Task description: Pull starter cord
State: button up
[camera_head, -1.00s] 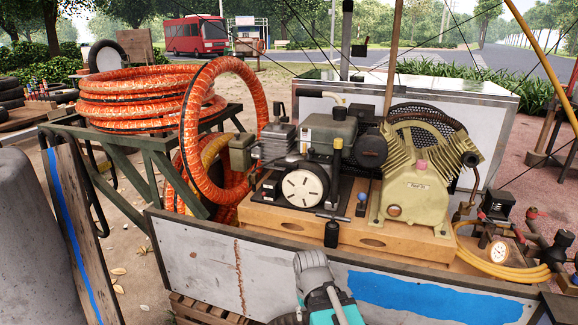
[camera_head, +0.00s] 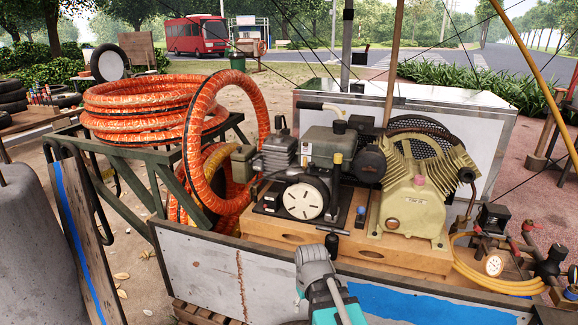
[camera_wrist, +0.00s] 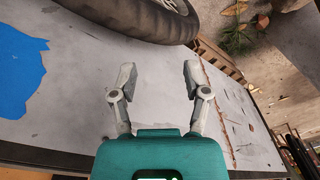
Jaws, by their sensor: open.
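The engine (camera_head: 325,160) sits on the wooden base on the cart. Its pale slotted starter disc (camera_head: 303,201) faces me. A small black grip-like piece (camera_head: 332,243) stands in front of the wooden base, close to my grey arm link; I cannot tell whether it is the starter handle. No cord can be made out. My gripper (camera_wrist: 159,73) is open and empty in the wrist view. Both fingers are spread over the cart's pale side panel (camera_wrist: 85,95), and nothing is between them. Its fingertips do not show in the head view.
The side panel (camera_head: 200,270), with blue paint and a rust streak, runs across the front. The compressor (camera_head: 412,205) is right of the engine. Orange hose coils (camera_head: 150,100) are at left. A tyre (camera_wrist: 130,15) lies beyond my fingers in the wrist view.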

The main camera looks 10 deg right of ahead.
aim_at(289, 177)
jog(key=w+d+r+n+t+p, duration=0.1)
jog(key=w+r+n+p, duration=0.2)
jog(key=r+p, duration=1)
jog(key=w+d+r+n+t+y+p, duration=0.1)
jog(key=w+r+n+p, duration=0.3)
jog(key=w+r+p, duration=0.6)
jog(key=w+d+r+n+t+y+p, duration=0.1)
jog(key=w+r+n+p, duration=0.3)
jog(key=r+p, duration=1.1)
notch_tip(289, 177, up, 4)
jog(key=shift+w+f+t+p, duration=0.15)
jog(key=shift+w+t+p, duration=0.15)
jog(key=shift+w, duration=0.9)
jog(key=shift+f, duration=0.2)
jog(key=b+x, duration=1.2)
jog(key=x, duration=0.1)
jog(key=shift+w+a+f+b, duration=0.15)
jog(key=shift+a+b, duration=0.1)
jog(key=shift+b, duration=0.05)
grip_shut()
